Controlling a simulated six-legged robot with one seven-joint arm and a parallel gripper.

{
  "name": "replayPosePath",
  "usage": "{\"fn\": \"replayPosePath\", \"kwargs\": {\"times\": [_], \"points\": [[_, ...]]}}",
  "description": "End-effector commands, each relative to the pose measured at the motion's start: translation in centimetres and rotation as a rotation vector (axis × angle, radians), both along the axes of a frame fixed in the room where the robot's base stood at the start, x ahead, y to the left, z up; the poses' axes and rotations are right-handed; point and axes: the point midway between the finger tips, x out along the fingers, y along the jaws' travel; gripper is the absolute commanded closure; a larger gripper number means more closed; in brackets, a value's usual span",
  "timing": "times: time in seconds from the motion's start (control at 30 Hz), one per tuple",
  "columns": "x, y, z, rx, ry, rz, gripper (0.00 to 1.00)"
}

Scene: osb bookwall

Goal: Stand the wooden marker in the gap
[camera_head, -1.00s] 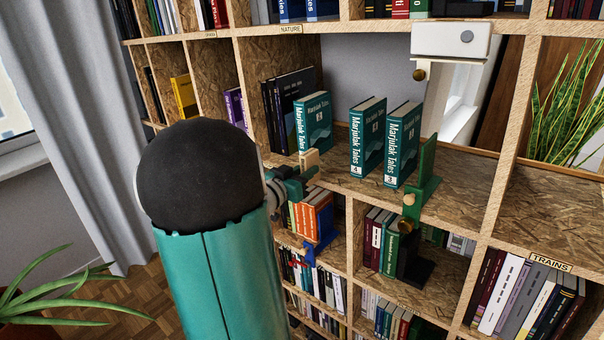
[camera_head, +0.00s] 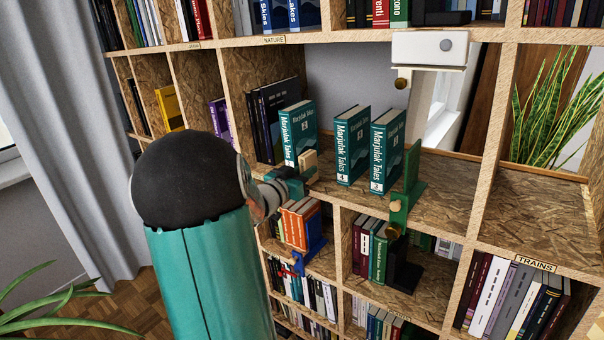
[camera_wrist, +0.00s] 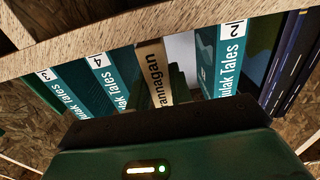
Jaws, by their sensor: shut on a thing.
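The wooden marker (camera_head: 308,163) is a pale upright slab. My gripper (camera_head: 297,181) is shut on it, in front of the shelf. The wrist view shows the marker (camera_wrist: 154,72) with printed letters ending "annagan". The gap lies between teal Marjulak Tales book 2 (camera_wrist: 220,60) and book 4 (camera_wrist: 104,78). In the head view, book 2 (camera_head: 298,128) is left of the gap and book 4 (camera_head: 350,145) is right. The marker appears before the gap's left part, near book 2. Book 3 (camera_head: 386,152) stands beside book 4. The jaw tips are partly hidden.
A green bookend (camera_head: 408,185) with a wooden knob stands right of book 3. Dark books (camera_head: 270,115) stand left of book 2. A blue bookend (camera_head: 312,245) and orange books (camera_head: 298,222) sit on the shelf below. A white box (camera_head: 430,48) hangs above.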

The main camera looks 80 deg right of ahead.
Motion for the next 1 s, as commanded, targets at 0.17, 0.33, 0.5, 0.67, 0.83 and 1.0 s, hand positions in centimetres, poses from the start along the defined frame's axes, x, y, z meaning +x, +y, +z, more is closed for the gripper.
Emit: {"fn": "replayPosePath", "kwargs": {"times": [0.17,0.33,0.5,0.67,0.83,1.0], "points": [[0.02,0.01,0.01,0.000,0.000,0.000,1.00],[0.02,0.02,-0.11,0.000,0.000,0.000,1.00],[0.00,0.04,-0.41,0.000,0.001,0.000,1.00],[-0.01,0.05,-0.41,0.000,0.000,0.000,1.00],[-0.02,0.05,-0.41,0.000,0.000,0.000,0.53],[-0.02,0.05,-0.41,0.000,0.000,0.000,0.53]]}}
